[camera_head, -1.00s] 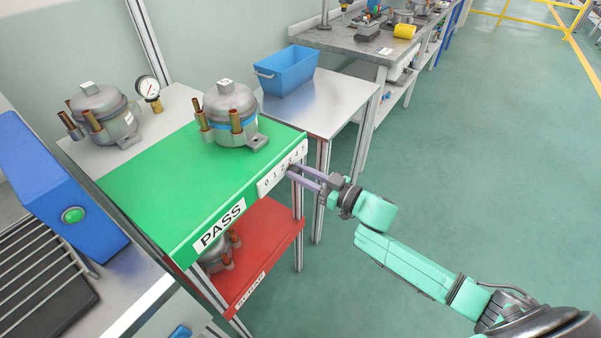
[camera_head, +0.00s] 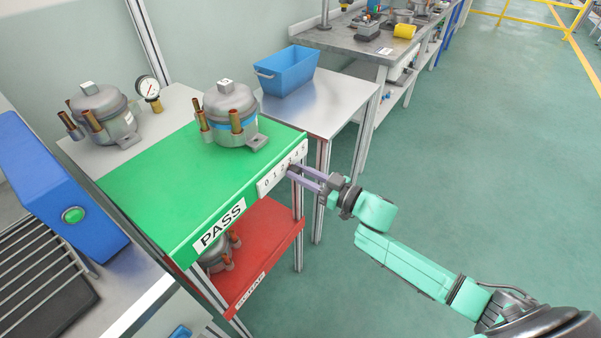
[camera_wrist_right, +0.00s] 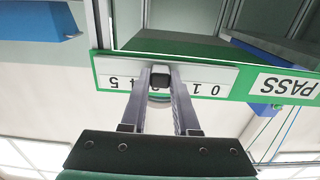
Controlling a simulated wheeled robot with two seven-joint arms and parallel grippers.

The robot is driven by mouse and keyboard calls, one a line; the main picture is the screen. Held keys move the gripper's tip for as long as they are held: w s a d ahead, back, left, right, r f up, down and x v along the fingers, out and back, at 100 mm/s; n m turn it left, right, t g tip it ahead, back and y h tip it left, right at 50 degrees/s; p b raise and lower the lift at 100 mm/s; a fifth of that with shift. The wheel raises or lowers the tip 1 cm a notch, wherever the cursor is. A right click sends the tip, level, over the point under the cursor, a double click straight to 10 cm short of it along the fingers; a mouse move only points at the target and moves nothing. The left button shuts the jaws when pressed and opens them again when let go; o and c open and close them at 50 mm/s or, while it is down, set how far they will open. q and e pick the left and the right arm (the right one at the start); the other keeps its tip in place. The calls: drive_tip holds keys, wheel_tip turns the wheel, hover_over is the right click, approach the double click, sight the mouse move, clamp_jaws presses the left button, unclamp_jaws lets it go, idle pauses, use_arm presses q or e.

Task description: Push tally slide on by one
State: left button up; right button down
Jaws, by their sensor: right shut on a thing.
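The tally strip (camera_head: 282,172), a white plate with black numbers, runs along the front edge of the green PASS shelf (camera_head: 150,190). In the right wrist view the strip (camera_wrist_right: 220,78) shows upside down. The tally slide (camera_wrist_right: 160,77), a small dark block, sits on it between the 1 and the 4; the numbers behind it are partly hidden. My left gripper is out of view.
A compressor (camera_head: 230,115) stands on the green shelf, another (camera_head: 102,115) on the grey top behind. A red shelf (camera_head: 262,255) lies below. A blue bin (camera_head: 287,72) stands on a metal table behind. The floor (camera_head: 480,150) at right is clear.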

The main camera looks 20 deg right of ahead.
drive_tip(key=shift+w+d, duration=1.05)
drive_tip(key=shift+d, duration=0.2)
drive_tip(key=c, duration=0.6)
unclamp_jaws()
drive_tip(key=shift+c, duration=0.2)
drive_tip(key=shift+s, duration=0.15)
drive_tip(key=v, duration=1.4)
drive_tip(key=shift+s+d, duration=0.1)
drive_tip(key=shift+s, duration=0.05)
